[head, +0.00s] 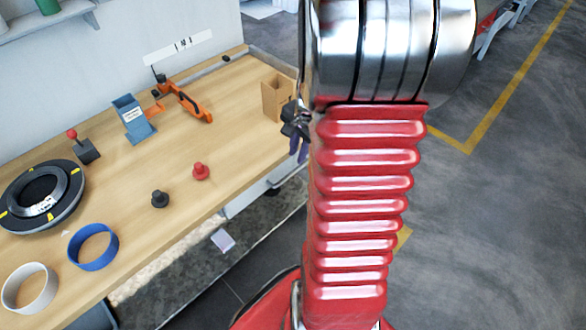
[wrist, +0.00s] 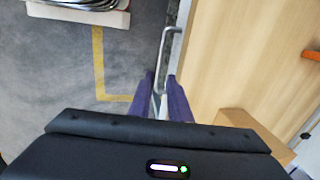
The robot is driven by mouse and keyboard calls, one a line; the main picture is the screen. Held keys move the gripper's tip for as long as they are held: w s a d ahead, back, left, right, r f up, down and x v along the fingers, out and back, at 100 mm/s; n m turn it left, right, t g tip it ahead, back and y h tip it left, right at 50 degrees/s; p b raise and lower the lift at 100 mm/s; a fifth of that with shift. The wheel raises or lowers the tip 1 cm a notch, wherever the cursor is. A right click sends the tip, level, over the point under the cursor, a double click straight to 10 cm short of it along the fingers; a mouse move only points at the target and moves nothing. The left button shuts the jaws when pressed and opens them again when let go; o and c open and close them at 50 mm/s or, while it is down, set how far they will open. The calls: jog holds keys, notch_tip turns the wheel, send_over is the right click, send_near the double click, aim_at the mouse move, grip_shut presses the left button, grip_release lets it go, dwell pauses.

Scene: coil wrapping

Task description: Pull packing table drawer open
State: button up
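The packing table (head: 120,170) has a light wooden top and runs along the wall in the head view. Its pale drawer front (head: 245,199) shows in part under the front edge. In the wrist view a metal bar handle (wrist: 164,48) stands out beside the table edge. My gripper (wrist: 161,75) has two purple-blue fingers, one on each side of the handle's near part, with a visible gap between them. Contact with the bar cannot be made out. In the head view my gripper (head: 299,140) is at the table's right end, partly hidden by my red arm.
The tabletop holds a dark coil (head: 42,197), a blue ring (head: 93,247), a white ring (head: 29,289), an orange tool (head: 186,101), a blue holder (head: 133,118) and a cardboard box (head: 277,97). Grey floor with yellow lines (head: 500,90) lies open to the right.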

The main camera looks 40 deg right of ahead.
aim_at(293, 172)
jog(key=shift+w+f, duration=0.3)
jog(key=shift+f, duration=1.2)
jog(key=shift+w+f, duration=0.25)
jog(key=shift+f, duration=1.25)
jog(key=shift+w+f, duration=0.3)
jog(key=shift+f, duration=1.2)
jog(key=shift+c, duration=0.3)
grip_shut()
